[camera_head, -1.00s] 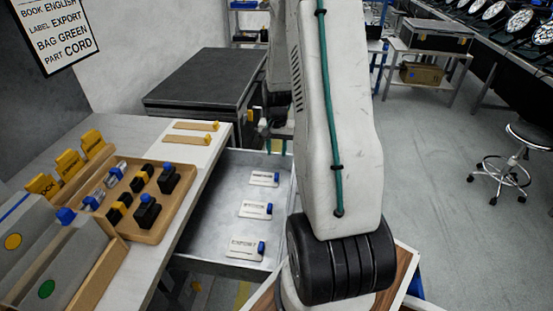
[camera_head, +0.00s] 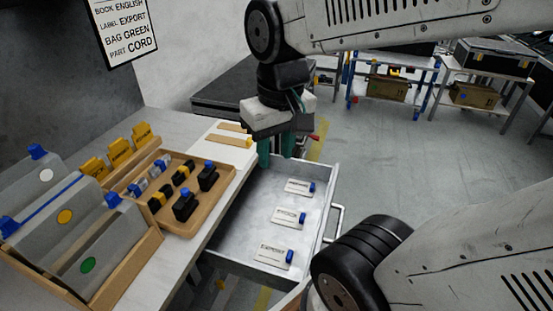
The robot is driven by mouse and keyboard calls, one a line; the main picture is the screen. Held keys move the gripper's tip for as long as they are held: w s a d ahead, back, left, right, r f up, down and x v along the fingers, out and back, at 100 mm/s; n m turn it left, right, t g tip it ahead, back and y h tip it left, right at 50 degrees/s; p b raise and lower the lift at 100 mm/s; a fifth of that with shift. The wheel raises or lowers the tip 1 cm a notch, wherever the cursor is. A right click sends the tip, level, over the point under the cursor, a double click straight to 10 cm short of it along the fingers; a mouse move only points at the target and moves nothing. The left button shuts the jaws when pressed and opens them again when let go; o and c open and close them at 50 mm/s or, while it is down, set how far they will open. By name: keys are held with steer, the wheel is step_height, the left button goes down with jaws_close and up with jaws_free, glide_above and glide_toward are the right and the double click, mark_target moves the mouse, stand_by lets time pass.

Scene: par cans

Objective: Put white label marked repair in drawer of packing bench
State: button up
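The drawer (camera_head: 247,240) of the packing bench (camera_head: 180,127) is pulled open. Three white labels with blue tabs lie flat in it, in a row. The nearest label (camera_head: 270,254) seems to read EXPORT. The lettering on the middle label (camera_head: 284,217) and far label (camera_head: 297,187) is too small to read surely, so I cannot tell which is marked repair. My gripper (camera_head: 275,152) points down at the drawer's far end, beside the bench edge. Its green fingers are apart, and I see nothing between them.
A wooden tray (camera_head: 207,226) of black, yellow and clear items with blue tops stands on the bench. Grey dividers (camera_head: 98,228) with coloured dots are at left. Two tan strips (camera_head: 230,141) lie near the gripper. A sign (camera_head: 121,25) hangs above. Open floor lies right.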

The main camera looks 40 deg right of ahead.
steer(key=shift+n, duration=0.8)
steer(key=s, duration=0.1)
steer(key=s+a, duration=0.1)
steer(key=s, duration=0.1)
steer(key=s+a, duration=0.1)
steer(key=shift+s+a+r, duration=0.1)
steer(key=shift+s+r, duration=0.2)
steer(key=shift+s, duration=0.1)
